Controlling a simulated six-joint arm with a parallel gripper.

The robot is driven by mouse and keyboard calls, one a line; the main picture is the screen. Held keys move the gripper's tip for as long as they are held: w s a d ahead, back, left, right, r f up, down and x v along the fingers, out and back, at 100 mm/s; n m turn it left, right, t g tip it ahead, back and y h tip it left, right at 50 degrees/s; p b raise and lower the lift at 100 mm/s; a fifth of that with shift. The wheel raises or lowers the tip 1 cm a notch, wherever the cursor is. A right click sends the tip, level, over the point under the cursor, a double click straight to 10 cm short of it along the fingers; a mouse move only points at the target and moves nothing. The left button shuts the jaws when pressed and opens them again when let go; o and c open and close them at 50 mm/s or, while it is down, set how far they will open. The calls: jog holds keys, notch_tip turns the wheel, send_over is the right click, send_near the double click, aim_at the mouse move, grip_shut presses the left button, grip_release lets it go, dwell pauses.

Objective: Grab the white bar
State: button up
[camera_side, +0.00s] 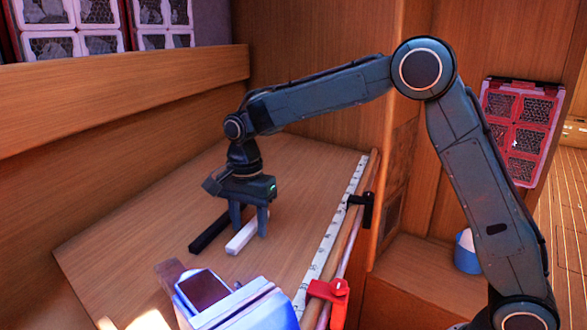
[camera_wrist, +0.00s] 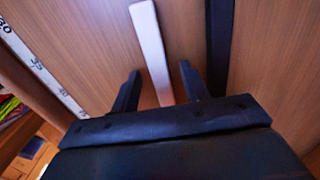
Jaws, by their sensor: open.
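The white bar (camera_side: 242,235) lies on the wooden table, close beside a black bar (camera_side: 210,231) on its left in the side view. My gripper (camera_side: 249,226) points down over the white bar, with its fingers apart. In the wrist view the white bar (camera_wrist: 152,50) runs between the two open fingers of my gripper (camera_wrist: 160,82), nearer the right finger. I cannot tell whether the fingertips touch the table. The black bar (camera_wrist: 219,40) lies just beyond the right finger in that view.
A white measuring strip (camera_side: 335,225) runs along the table's right edge, with a black clamp (camera_side: 363,205) and a red clamp (camera_side: 328,292) there. A blue-white device (camera_side: 225,300) stands at the front. The table's left part is clear.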

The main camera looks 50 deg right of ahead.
aim_at(249, 227)
dwell(0.4)
grip_shut()
jog(key=shift+r, duration=0.1)
notch_tip(249, 227, up, 20)
dwell(0.9)
dwell(0.5)
